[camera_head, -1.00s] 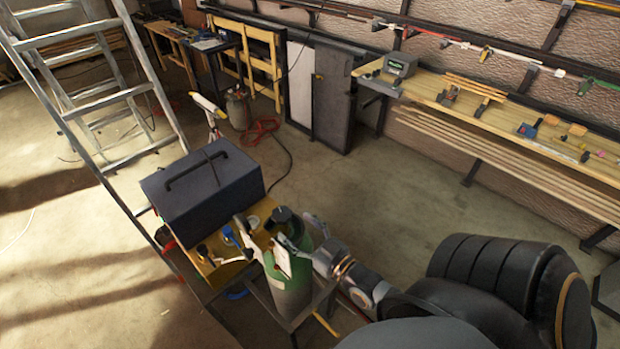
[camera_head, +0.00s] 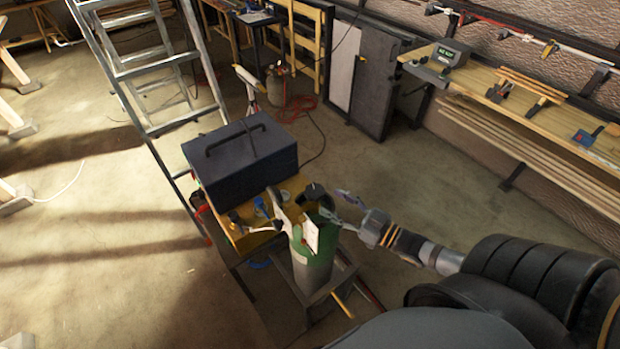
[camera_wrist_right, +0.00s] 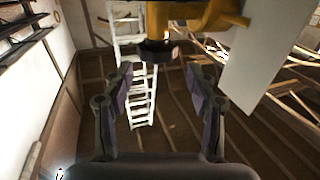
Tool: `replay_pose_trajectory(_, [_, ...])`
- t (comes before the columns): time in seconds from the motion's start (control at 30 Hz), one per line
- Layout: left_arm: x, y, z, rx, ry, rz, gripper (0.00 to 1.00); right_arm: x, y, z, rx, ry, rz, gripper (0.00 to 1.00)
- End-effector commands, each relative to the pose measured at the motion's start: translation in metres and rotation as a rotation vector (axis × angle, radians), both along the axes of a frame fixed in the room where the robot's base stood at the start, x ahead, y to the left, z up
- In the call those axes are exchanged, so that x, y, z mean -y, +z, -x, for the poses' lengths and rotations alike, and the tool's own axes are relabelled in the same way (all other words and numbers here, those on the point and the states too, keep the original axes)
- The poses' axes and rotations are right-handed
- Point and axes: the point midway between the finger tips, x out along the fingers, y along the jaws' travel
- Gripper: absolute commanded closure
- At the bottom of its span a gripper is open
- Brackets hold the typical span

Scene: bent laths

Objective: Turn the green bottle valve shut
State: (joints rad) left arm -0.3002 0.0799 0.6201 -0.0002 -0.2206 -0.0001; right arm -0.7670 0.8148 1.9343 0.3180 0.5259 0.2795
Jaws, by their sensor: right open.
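The green bottle (camera_head: 318,262) stands upright in the middle of the head view, with a black valve handwheel (camera_head: 313,190) on top. A white tag (camera_head: 311,233) hangs at its neck. My right gripper (camera_head: 333,203) comes in from the right, open and empty, close beside the valve on its right; I cannot tell whether it touches. In the right wrist view its two fingers (camera_wrist_right: 160,80) are spread apart. A dark round knob (camera_wrist_right: 155,52) on a yellow fitting (camera_wrist_right: 205,14) appears above the gap between them, and a white tag (camera_wrist_right: 262,55) to the right. My left gripper is not visible.
A dark toolbox (camera_head: 240,158) sits on a wooden-topped stand (camera_head: 250,240) left of the bottle, beside small items and a grey fitting. An aluminium ladder (camera_head: 150,75) stands behind. A workbench (camera_head: 530,105) runs along the right wall.

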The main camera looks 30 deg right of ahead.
Motion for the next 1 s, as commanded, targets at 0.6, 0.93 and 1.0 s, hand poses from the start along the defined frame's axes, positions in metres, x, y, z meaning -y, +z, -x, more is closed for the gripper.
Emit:
replay_pose_trajectory(0.6, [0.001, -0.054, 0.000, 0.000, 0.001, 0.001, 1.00, -0.027, -0.009, -0.067, -0.003, 0.047, 0.007, 0.42])
replay_pose_trajectory(0.93, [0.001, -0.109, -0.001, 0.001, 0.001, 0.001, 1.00, -0.041, -0.005, -0.096, -0.007, 0.046, 0.008, 0.42])
replay_pose_trajectory(1.0, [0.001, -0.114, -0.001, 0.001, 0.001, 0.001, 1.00, -0.042, -0.003, -0.098, -0.009, 0.043, 0.007, 0.42])
